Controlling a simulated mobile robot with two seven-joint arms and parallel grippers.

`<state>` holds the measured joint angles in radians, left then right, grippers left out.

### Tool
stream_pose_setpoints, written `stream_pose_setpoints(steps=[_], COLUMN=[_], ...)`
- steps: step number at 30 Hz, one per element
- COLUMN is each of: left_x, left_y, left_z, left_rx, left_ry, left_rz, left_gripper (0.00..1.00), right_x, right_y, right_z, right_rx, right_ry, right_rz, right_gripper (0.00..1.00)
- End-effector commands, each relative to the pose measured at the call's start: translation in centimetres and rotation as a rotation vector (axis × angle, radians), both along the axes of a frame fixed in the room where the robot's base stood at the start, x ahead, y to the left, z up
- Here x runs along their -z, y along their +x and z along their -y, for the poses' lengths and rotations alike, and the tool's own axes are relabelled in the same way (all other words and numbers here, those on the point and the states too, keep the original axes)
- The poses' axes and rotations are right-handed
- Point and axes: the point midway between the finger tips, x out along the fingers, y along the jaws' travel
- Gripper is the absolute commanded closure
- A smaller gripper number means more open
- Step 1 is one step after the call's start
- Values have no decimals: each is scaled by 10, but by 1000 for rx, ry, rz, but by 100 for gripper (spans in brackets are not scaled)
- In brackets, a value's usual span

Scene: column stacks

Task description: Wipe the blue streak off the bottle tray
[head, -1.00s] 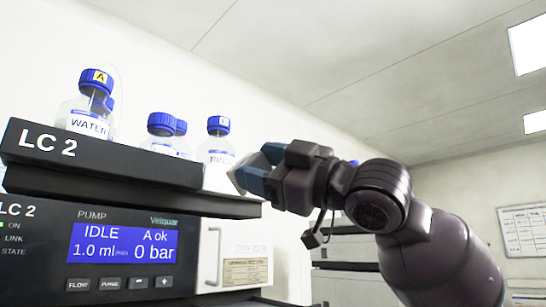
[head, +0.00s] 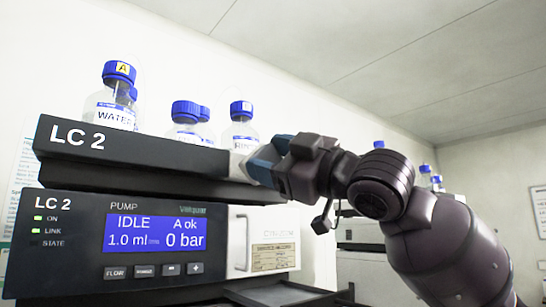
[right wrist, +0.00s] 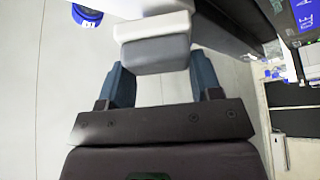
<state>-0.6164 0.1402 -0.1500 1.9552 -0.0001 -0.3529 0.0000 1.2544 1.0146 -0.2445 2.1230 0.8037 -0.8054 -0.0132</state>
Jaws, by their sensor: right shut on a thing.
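The black bottle tray (head: 140,153), marked LC 2, tops the instrument stack in the head view. Several clear bottles with blue caps stand on it, among them the WATER bottle (head: 110,115) and the bottle (head: 240,132) at its right end. My right gripper (head: 254,162) is at the tray's right end, shut on a pale grey and white pad (right wrist: 155,50). In the head view only the pad's pale edge (head: 236,164) shows, close against the tray; contact is unclear. I see no blue streak; the gripper hides part of the tray. My left gripper is out of view.
The pump unit (head: 155,240) with a lit blue display is below the tray. A pale panel with a handle (head: 242,243) is right of the display. More blue-capped bottles (head: 430,178) stand farther back. A round blue thing (right wrist: 88,15) shows in the wrist view.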

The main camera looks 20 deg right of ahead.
Motion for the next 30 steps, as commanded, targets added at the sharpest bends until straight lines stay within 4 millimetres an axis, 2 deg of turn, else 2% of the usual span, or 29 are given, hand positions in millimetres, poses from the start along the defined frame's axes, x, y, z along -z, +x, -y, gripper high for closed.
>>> stream_pose_setpoints(steps=[30], left_x=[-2], left_y=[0], left_z=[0], left_rx=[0], left_ry=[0], left_rz=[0], left_gripper=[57], right_x=[0], right_y=[13], right_z=[-5], right_rx=[0], right_ry=[0], right_rz=[0], right_gripper=[79])
